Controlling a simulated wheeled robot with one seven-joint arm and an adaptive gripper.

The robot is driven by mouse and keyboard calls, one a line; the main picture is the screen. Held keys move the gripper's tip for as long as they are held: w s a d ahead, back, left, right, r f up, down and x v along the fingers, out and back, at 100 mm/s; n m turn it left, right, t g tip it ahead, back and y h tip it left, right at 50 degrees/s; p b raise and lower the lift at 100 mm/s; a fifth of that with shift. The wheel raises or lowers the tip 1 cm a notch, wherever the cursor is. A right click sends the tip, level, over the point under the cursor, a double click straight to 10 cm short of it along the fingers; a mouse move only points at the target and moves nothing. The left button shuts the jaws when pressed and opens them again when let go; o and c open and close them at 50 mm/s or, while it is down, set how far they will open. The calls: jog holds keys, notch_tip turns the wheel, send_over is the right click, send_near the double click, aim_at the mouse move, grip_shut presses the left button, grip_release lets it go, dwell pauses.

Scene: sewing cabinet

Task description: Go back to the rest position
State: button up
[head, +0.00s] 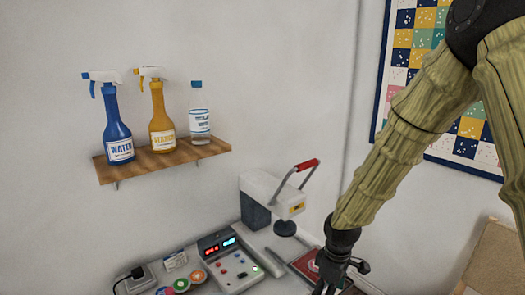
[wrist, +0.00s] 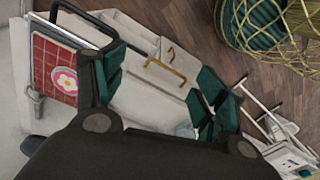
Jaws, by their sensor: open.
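My gripper (head: 332,274) hangs low at the bottom edge of the head view, beside a flat piece with red on it (head: 306,264) near the white press. In the wrist view, my gripper (wrist: 163,82) has its dark green finger pads wide apart with nothing between them. White cabinet fronts with brass handles show beyond the fingers. A red checked cloth (wrist: 52,70) with a pink flower patch (wrist: 65,80) lies left of the left finger, partly under a dark bar. In the head view my arm reaches down from the upper right.
A white press (head: 270,195) with a red handle stands left of my gripper, with a control box (head: 230,268) in front. A wooden shelf (head: 180,160) holds spray bottles and a clear bottle. A wire basket (wrist: 265,35) stands on the wood floor; a white rack (wrist: 275,125) is at right.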

jog(key=s+f+m+y, duration=0.1)
jog(key=s+f+m, duration=0.1)
jog(key=s+f, duration=0.35)
jog(key=s+f+m, duration=0.1)
jog(key=s+f, duration=0.1)
jog(key=f, duration=0.6)
jog(key=s+d+f+m, duration=0.1)
jog(key=s+f+m, duration=0.1)
jog(key=s+f, duration=0.3)
jog(key=s+d+f+m, duration=0.2)
jog(key=s+f, duration=0.3)
jog(key=s, duration=0.7)
jog(key=s+d+f+m+h, duration=0.1)
jog(key=s+f+m, duration=0.3)
jog(key=s, duration=0.5)
jog(key=shift+d+f, duration=0.3)
jog(key=shift+f, duration=0.55)
